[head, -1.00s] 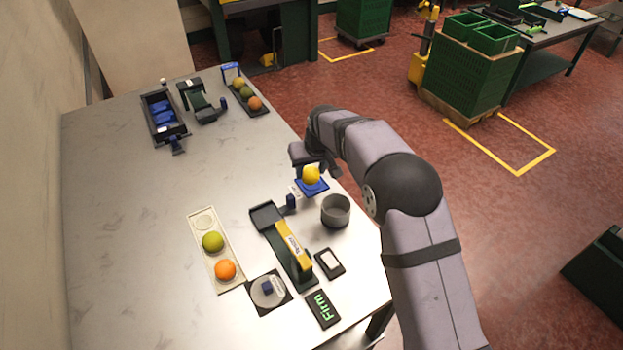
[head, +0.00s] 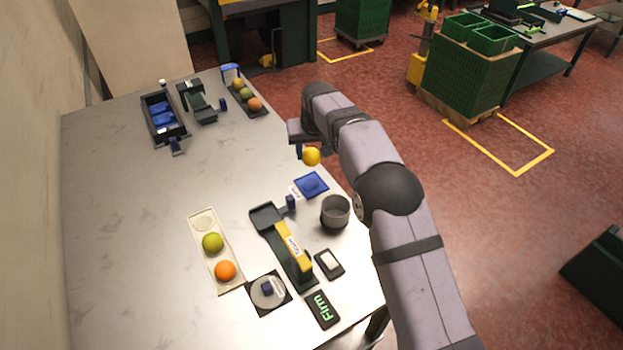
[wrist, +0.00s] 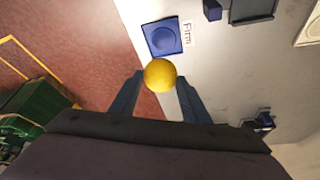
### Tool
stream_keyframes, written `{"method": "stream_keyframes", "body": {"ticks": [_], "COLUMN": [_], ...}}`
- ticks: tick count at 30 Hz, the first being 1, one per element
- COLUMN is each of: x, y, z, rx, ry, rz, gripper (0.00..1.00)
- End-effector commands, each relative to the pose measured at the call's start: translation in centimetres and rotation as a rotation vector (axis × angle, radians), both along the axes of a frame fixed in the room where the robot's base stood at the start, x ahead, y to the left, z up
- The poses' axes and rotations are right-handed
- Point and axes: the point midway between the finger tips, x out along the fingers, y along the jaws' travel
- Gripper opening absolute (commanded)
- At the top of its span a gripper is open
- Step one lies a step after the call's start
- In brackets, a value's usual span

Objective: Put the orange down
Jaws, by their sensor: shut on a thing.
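My gripper (wrist: 158,92) is shut on a yellow-orange fruit (head: 311,156), held in the air above the table near its right edge. The fruit also shows between the two fingers in the wrist view (wrist: 160,75). A blue square pad (head: 311,184) with a round hollow lies empty on the table below the fruit, and it shows in the wrist view (wrist: 163,37) beyond the fruit, beside a label reading "Firm". A pale tray (head: 232,256) holds a green fruit (head: 213,242) and an orange (head: 225,271); its far hollow is empty.
A grey cup (head: 335,211) stands near the blue pad. A black and yellow tester (head: 288,245), a round scale (head: 268,290) and a "Firm" display (head: 322,309) stand nearby. A dark tray (head: 262,111) with several fruits is at the back. The table's left middle is clear.

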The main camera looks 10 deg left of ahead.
Motion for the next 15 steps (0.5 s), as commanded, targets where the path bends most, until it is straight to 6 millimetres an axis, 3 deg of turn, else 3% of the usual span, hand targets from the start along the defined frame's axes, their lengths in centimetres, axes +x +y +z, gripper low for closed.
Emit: {"method": "stream_keyframes", "body": {"ticks": [7, 15], "x": [-0.1, 0.0], "y": [-0.1, 0.0], "z": [-3.8, -5.2], "rx": [-0.002, 0.000], "ry": [0.004, 0.000], "rz": [0.001, 0.000], "gripper": [0.16, 0.16]}}
